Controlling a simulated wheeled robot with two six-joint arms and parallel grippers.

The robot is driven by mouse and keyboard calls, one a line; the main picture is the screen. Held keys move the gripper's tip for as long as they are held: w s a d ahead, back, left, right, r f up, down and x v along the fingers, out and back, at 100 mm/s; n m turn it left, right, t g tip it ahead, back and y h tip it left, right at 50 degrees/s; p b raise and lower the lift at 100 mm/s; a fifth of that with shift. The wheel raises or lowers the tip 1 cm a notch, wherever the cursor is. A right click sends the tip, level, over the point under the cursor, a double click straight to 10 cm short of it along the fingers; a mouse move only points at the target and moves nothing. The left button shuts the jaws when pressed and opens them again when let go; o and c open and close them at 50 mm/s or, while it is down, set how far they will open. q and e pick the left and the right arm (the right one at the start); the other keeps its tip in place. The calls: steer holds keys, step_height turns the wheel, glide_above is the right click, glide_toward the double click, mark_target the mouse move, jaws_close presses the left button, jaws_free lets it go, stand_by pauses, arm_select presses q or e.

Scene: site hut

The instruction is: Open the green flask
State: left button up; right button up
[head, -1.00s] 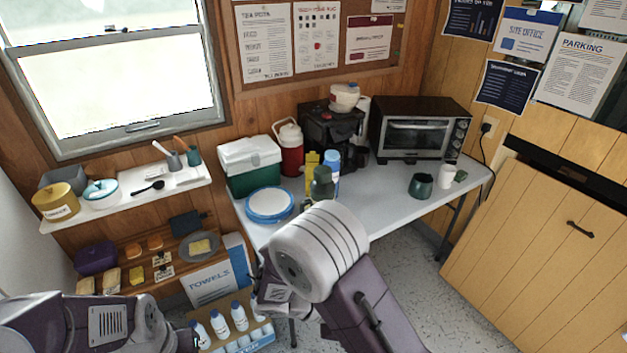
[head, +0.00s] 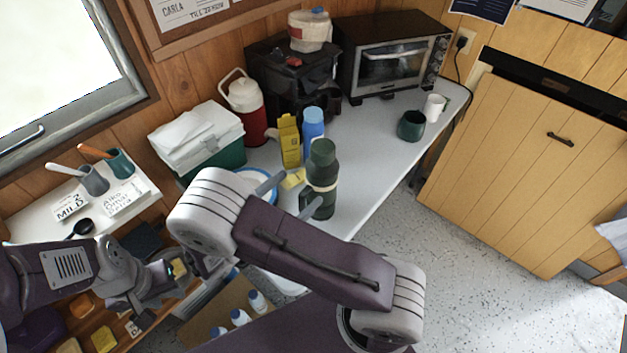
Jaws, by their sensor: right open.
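The green flask (head: 321,172) stands upright near the front edge of the white table (head: 375,150) in the head view. It has a dark green cap on top and a pale band around its body. My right gripper (head: 301,187) is at the flask's left side, its two grey fingers spread and pointing toward it. The far finger ends short of the flask and the near one overlaps its lower body; contact cannot be told. The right arm hides the gripper's base. My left gripper (head: 160,281) is low at the left, over the wooden shelf, its fingers unclear.
A yellow carton (head: 289,141) and a blue bottle (head: 313,126) stand just behind the flask. A blue-rimmed plate (head: 257,180), a green cool box (head: 214,155) and a red jug (head: 246,104) are to the left. The table right of the flask is clear up to a green mug (head: 411,125).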

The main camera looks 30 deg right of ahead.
mark_target(311, 179)
steer(key=d, duration=0.3)
steer(key=shift+w+r, duration=0.15)
steer(key=shift+r, duration=0.1)
steer(key=shift+w+d+f, duration=0.15)
steer(key=shift+w+d, duration=0.2)
steer(key=x, duration=0.4)
steer(key=shift+s+d+r, duration=0.1)
steer(key=shift+r, duration=0.1)
steer(key=shift+d, duration=0.4)
steer(key=shift+a, duration=0.15)
steer(key=c, duration=0.8)
arm_select(q)
steer(key=shift+s+r, duration=0.3)
steer(key=shift+s, duration=0.05)
arm_select(e)
jaws_close()
steer(key=shift+r, duration=0.1)
